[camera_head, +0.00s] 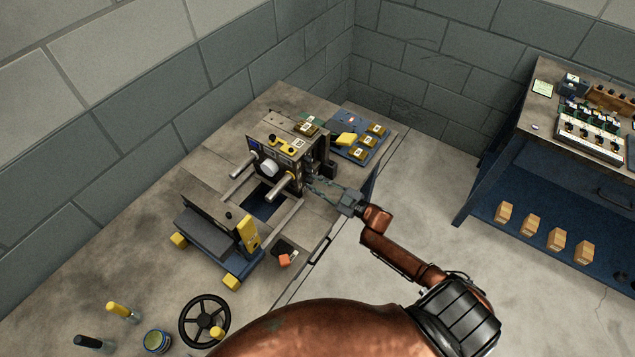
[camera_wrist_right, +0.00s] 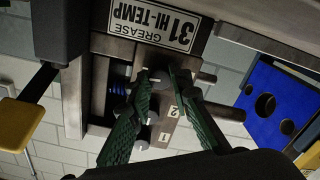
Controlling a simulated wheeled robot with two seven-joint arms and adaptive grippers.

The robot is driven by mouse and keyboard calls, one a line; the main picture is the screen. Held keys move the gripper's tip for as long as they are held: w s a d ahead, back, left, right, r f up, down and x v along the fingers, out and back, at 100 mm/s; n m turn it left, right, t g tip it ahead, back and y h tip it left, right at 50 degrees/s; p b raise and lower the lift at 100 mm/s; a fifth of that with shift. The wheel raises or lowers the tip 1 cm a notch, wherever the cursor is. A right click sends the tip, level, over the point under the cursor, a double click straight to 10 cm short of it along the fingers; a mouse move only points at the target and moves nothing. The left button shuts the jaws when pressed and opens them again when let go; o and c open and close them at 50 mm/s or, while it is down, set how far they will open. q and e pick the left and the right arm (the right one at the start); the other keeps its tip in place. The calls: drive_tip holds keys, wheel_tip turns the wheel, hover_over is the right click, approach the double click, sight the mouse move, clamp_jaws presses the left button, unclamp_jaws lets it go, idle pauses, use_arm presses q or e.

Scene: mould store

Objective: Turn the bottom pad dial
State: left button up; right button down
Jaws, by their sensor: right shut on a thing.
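The moulding machine (camera_head: 285,160) stands on the workbench, with two rods and a pale round part facing left. My right gripper (camera_head: 316,184) reaches its right side from the right. In the right wrist view, a narrow grey-brown panel (camera_wrist_right: 182,138) carries small dark round dials and the labels 1 and 2. The fingers of my right gripper (camera_wrist_right: 160,75) are closed around a dial (camera_wrist_right: 158,76) at the upper end of this row. The fingers partly cover it; its label and setting are hidden. Further dials (camera_wrist_right: 153,117) show between the fingers. My left gripper is not in view.
A sign reading GREASE 31 HI-TEMP (camera_wrist_right: 155,22) is upside down beside the panel. A blue board with yellow blocks (camera_head: 357,146) lies behind the machine. A handwheel (camera_head: 204,321) and bottles are at the front. Another bench (camera_head: 544,103) stands right, beyond open floor.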

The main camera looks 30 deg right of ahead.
drive_tip(key=shift+m+p, duration=0.35)
drive_tip(key=shift+m, duration=0.25)
drive_tip(key=c, duration=1.8)
unclamp_jaws()
drive_tip(key=shift+o, duration=0.2)
drive_tip(key=shift+s, duration=0.1)
drive_tip(key=v, duration=1.2)
drive_tip(key=shift+d+f, duration=0.1)
